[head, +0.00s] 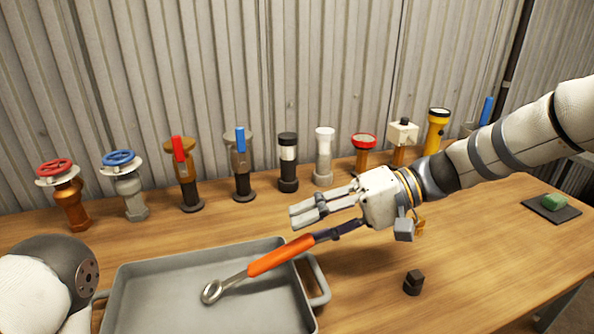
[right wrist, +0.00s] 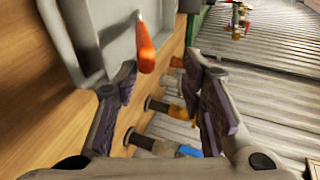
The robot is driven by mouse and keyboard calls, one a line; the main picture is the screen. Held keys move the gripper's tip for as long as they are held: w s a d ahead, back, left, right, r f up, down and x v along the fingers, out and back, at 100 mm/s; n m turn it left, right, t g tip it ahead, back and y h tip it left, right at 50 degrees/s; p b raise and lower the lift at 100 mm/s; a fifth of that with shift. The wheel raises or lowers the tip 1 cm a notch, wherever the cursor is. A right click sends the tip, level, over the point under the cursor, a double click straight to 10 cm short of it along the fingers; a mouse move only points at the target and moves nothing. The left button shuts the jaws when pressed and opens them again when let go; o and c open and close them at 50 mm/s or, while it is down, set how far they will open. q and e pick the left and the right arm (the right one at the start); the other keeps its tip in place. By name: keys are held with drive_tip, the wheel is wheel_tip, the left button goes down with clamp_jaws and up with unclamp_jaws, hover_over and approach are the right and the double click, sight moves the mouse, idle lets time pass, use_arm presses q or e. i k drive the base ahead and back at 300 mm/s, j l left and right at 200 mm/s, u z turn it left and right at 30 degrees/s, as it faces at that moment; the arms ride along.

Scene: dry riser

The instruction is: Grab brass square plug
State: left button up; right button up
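A small brass-coloured piece (head: 420,226) shows beside my right wrist in the head view. My gripper's body hides part of it, so I cannot tell whether it is the square plug. A small dark, blocky plug (head: 413,283) stands on the table below it. My right gripper (head: 306,226) points left near the tray's far right corner. Its fingers are apart and empty in the right wrist view (right wrist: 158,92), with the orange tool handle (right wrist: 146,48) beyond the gap. My left arm shows at the lower left, but its gripper is not visible.
A grey tray (head: 122,300) holds the ring-ended tool with an orange handle (head: 280,256). Several valves and torches line the table's back, near a corrugated wall (head: 300,60). A green item (head: 555,202) lies on a dark mat at right. The front right table is mostly clear.

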sight(418, 230)
drive_tip(key=k+l, duration=0.2)
drive_tip(key=k, duration=0.3)
drive_tip(key=k+l, duration=0.2)
drive_tip(key=k, duration=0.25)
